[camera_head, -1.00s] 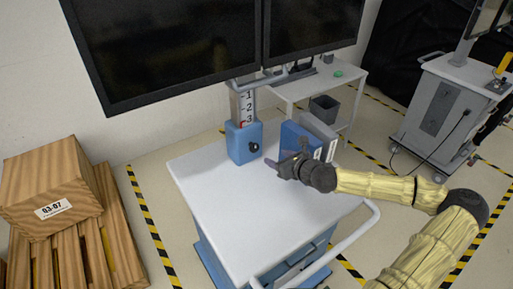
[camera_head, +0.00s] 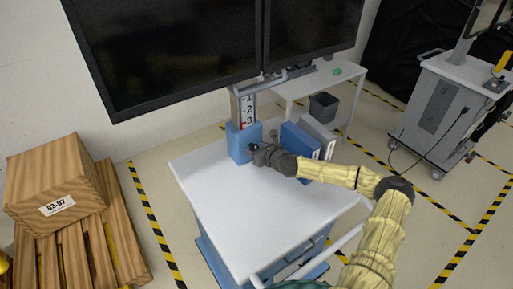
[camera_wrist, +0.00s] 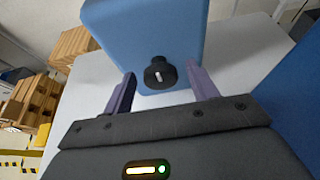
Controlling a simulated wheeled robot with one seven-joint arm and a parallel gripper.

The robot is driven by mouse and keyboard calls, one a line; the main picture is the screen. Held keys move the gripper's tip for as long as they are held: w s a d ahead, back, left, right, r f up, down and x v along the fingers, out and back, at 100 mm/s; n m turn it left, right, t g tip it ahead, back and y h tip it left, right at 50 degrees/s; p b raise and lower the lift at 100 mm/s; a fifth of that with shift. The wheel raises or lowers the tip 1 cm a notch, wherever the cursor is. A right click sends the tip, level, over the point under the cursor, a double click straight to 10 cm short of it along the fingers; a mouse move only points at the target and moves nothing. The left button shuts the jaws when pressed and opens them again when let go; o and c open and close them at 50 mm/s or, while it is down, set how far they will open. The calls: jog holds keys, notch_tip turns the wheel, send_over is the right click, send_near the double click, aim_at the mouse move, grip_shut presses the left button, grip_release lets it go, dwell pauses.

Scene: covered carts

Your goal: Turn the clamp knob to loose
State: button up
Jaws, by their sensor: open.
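The clamp knob (camera_wrist: 160,73) is a small black round knob with a pale mark, on the front face of the blue clamp block (camera_wrist: 150,30). The block (camera_head: 237,143) stands at the back of the cart top, at the foot of a numbered post. My gripper (camera_wrist: 161,92) is open, with its two purple fingers apart on either side below the knob in the wrist view. The knob is between the fingers' lines, and no contact shows. In the head view my gripper (camera_head: 262,153) is right at the block's front and hides the knob.
Blue and grey binders (camera_head: 300,141) stand on the cart top (camera_head: 225,205) just right of my gripper. Large dark screens (camera_head: 170,50) hang above the cart. Wooden crates (camera_head: 55,185) stand at the left. The front of the cart top is clear.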

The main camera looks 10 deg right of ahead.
jog(key=c, duration=1)
jog(key=shift+o, duration=0.2)
